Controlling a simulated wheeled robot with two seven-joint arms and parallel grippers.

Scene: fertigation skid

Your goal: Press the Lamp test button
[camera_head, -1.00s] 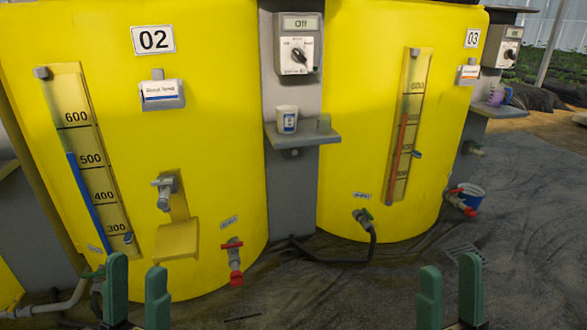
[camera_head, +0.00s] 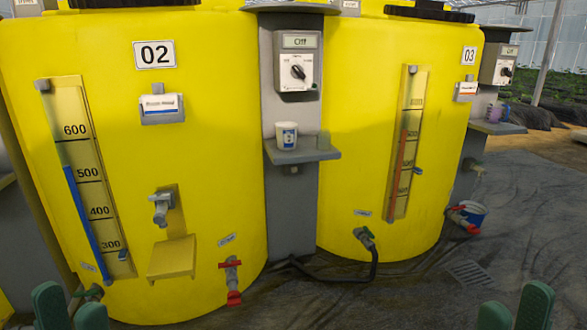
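I cannot make out a button marked Lamp test in this view. A grey control box (camera_head: 297,60) with a small display reading like "Off" and a dark rotary knob is on the grey post between the two yellow tanks. A similar box (camera_head: 498,63) is at the right edge of tank 03. My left gripper (camera_head: 69,314) is low at the left edge, its two green fingers apart with nothing between them. My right gripper (camera_head: 515,314) is low at the right, also open and empty. Both are well below and apart from the boxes.
Tank 02 (camera_head: 210,110) and tank 03 (camera_head: 345,110) carry level gauges, valves and labels. A shelf (camera_head: 305,153) with a white cup (camera_head: 286,135) juts from the post. A hose (camera_head: 350,275) lies on the floor.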

